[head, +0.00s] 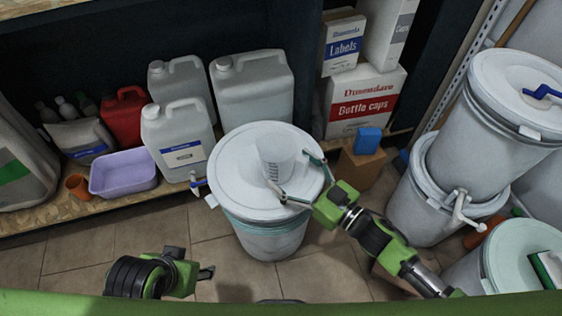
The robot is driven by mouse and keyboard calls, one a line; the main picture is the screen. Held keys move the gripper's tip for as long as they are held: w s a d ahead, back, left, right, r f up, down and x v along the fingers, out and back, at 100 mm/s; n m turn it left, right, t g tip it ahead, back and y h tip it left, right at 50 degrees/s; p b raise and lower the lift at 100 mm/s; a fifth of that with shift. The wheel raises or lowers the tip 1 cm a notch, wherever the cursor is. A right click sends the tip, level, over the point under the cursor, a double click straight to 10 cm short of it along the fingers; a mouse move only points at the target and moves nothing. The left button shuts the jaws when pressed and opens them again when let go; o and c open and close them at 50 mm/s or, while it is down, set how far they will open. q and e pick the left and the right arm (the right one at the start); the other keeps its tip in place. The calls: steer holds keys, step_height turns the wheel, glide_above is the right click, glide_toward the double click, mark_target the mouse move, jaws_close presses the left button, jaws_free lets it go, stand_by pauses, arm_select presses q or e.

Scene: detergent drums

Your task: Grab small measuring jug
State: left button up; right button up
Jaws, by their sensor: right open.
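The small measuring jug (276,160) is a clear, pale cup with scale marks. It stands upright on the white lid of a drum (232,190) in the middle of the head view. My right gripper (292,176) comes in from the right, low over the lid. Its fingers are open and spread by the jug's right and lower side; I cannot tell whether they touch it. My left gripper (208,272) is at the bottom left, away from the jug, and its fingers are partly hidden, so its opening is unclear.
White canisters (180,140), a red can (122,115) and a lilac basin (122,173) stand on a low shelf behind left. Boxes (365,98) stand behind right. Stacked drums (500,125) are on the right. The tiled floor (125,235) at front left is clear.

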mark_target(290, 168)
steer(key=x, duration=0.2)
steer(key=b+x, duration=0.1)
steer(key=shift+w+a+f, duration=0.1)
steer(key=shift+w+f, duration=0.1)
steer(key=shift+w, duration=0.25)
steer(key=shift+w+a, duration=0.3)
steer(key=shift+a, duration=0.05)
arm_select(q)
steer(key=w+d+r+t+h, duration=0.1)
steer(key=w+d+r+t, duration=0.1)
steer(key=w, duration=0.5)
steer(key=shift+t, duration=0.7)
arm_select(e)
steer(key=c, duration=1.2)
